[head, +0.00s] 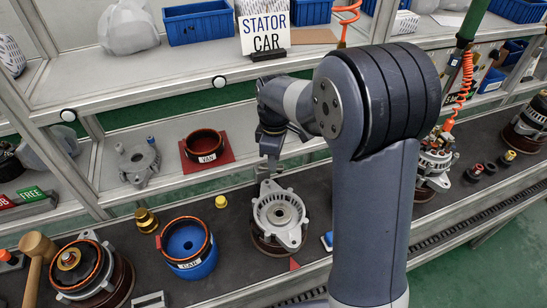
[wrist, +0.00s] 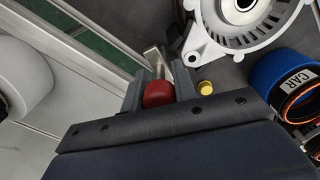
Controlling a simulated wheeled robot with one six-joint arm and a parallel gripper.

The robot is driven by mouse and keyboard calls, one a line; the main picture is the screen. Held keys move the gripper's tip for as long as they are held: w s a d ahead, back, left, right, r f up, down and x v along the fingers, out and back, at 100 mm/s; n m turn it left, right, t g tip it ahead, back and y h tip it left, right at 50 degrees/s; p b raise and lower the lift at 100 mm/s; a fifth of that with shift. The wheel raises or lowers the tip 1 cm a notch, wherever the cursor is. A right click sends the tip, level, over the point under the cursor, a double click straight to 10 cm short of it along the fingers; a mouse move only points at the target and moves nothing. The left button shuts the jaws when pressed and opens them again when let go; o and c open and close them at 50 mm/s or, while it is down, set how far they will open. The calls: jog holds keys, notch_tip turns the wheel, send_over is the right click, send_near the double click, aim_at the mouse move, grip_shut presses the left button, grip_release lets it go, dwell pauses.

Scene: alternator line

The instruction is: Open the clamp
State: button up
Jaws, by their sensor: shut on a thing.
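My gripper (head: 270,148) is above the back edge of a silver alternator housing (head: 280,225) on the dark bench. In the wrist view my gripper (wrist: 159,88) has its two fingers shut on a rounded red grip (wrist: 158,95). A bare metal bar (wrist: 154,57) extends beyond the grip; it looks like the clamp's lever. The housing (wrist: 228,40) shows close by at the upper right. The rest of the clamp is hidden or too small to tell, and so is whether it is open or shut.
A blue ring marked CAR (head: 190,265) stands left of the housing, with a yellow cap (head: 221,202) between. A red mat (head: 226,148) with a VAN ring lies on the shelf behind. A mallet (head: 38,248) and another assembly (head: 85,270) are at far left.

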jog(key=n, duration=0.1)
jog(key=w+n, duration=0.1)
jog(key=n, duration=0.1)
jog(key=n+p, duration=0.1)
jog(key=n, duration=0.1)
jog(key=shift+w+a, duration=0.1)
jog(key=shift+w, duration=0.2)
jog(key=shift+n, duration=0.3)
jog(key=o, duration=1)
notch_tip(320, 180, up, 11)
jog(key=shift+f, duration=0.25)
notch_tip(320, 180, down, 11)
jog(key=m, duration=0.1)
jog(key=shift+s+r+m, duration=0.2)
jog(key=shift+s+m, duration=0.05)
jog(key=shift+m, duration=0.15)
